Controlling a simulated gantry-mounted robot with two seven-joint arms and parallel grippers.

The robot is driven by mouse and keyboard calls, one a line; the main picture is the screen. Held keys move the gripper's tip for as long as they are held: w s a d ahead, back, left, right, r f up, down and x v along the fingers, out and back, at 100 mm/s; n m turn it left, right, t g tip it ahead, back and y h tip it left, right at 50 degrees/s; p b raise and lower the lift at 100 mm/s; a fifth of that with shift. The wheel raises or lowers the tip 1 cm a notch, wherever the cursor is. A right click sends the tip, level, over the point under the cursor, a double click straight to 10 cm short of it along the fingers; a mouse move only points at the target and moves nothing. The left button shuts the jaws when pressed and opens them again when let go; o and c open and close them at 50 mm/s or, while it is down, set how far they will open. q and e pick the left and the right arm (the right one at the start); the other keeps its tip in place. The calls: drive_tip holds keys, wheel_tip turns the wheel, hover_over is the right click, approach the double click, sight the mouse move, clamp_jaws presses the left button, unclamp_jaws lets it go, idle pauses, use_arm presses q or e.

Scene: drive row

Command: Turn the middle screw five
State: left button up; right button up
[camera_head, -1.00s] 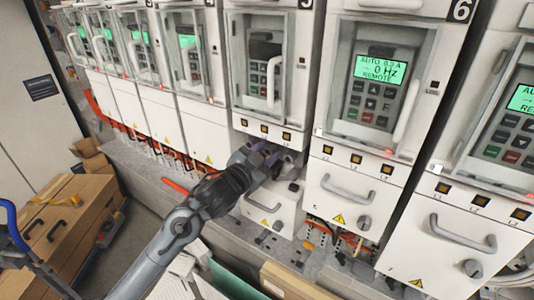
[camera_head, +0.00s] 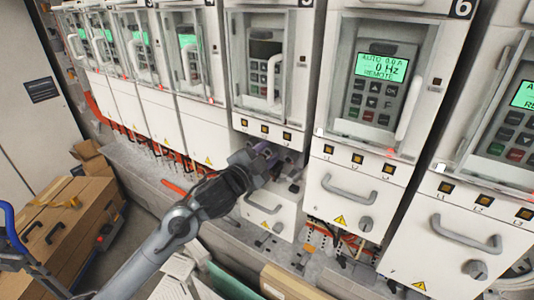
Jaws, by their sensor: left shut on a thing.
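Drive five (camera_head: 270,20) is the unit with a dark display, between the lit drives. Its lower cover (camera_head: 270,209) with a handle and round knob sits lowered, with a gap above it. My left gripper (camera_head: 277,160) reaches into this gap from the lower left, its purple-tinted fingers below the row of small square terminals. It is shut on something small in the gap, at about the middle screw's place. The gripper hides the screw itself. My right gripper is out of view.
Drive six (camera_head: 447,60), with a green display, stands just right, its lower cover handle (camera_head: 348,191) jutting out. Cardboard boxes (camera_head: 70,225) and a blue-handled cart (camera_head: 15,230) are at the lower left. Panels and a box (camera_head: 283,283) lie below the arm.

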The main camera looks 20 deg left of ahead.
use_arm(q)
drive_tip(key=o, duration=0.9)
drive_tip(key=shift+o, duration=0.2)
drive_tip(key=b+v, duration=0.1)
drive_tip(key=v, duration=1)
drive_tip(key=shift+w, duration=0.1)
